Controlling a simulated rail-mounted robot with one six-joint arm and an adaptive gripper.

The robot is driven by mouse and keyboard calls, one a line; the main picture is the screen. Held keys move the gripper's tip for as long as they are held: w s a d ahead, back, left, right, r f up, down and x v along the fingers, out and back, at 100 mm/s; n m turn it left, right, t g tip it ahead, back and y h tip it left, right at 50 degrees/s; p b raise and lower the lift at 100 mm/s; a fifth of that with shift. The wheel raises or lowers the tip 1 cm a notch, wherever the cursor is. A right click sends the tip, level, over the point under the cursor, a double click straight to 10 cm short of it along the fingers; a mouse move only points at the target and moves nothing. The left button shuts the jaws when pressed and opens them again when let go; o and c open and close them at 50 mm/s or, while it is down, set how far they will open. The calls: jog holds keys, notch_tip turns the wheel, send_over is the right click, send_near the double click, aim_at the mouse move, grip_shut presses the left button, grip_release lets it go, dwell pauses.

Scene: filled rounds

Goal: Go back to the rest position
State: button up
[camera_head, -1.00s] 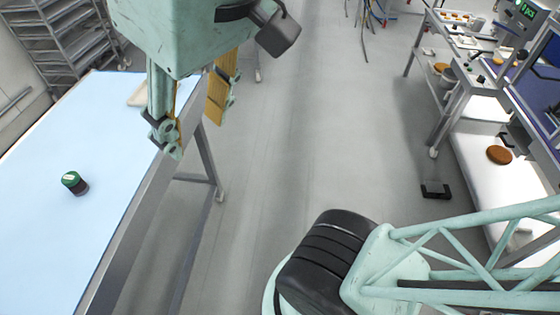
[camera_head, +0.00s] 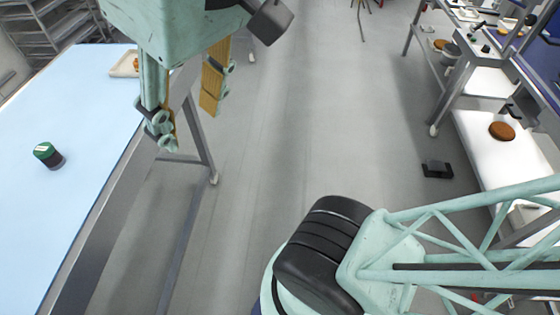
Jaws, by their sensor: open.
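My gripper (camera_head: 190,122) hangs at the upper left, in front of the edge of the blue-topped table. Its two fingers, with yellow-orange inner faces, are apart. Nothing shows between them. The gripper points downward and its tips appear near the table's right edge; I cannot tell their exact height. My mint-green arm link and black joint show at the lower right.
A blue-topped table (camera_head: 70,130) stands at left, with a green-lidded dark jar (camera_head: 48,155) and a pale tray (camera_head: 125,64) on it. A white bench (camera_head: 480,140) at right holds a brown round (camera_head: 502,131).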

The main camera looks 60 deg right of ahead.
notch_tip(320, 180, down, 7)
jog(key=b, duration=0.4)
jog(key=shift+s+r+b, duration=0.2)
jog(key=shift+s+b, duration=0.1)
jog(key=shift+s, duration=0.1)
dwell(0.8)
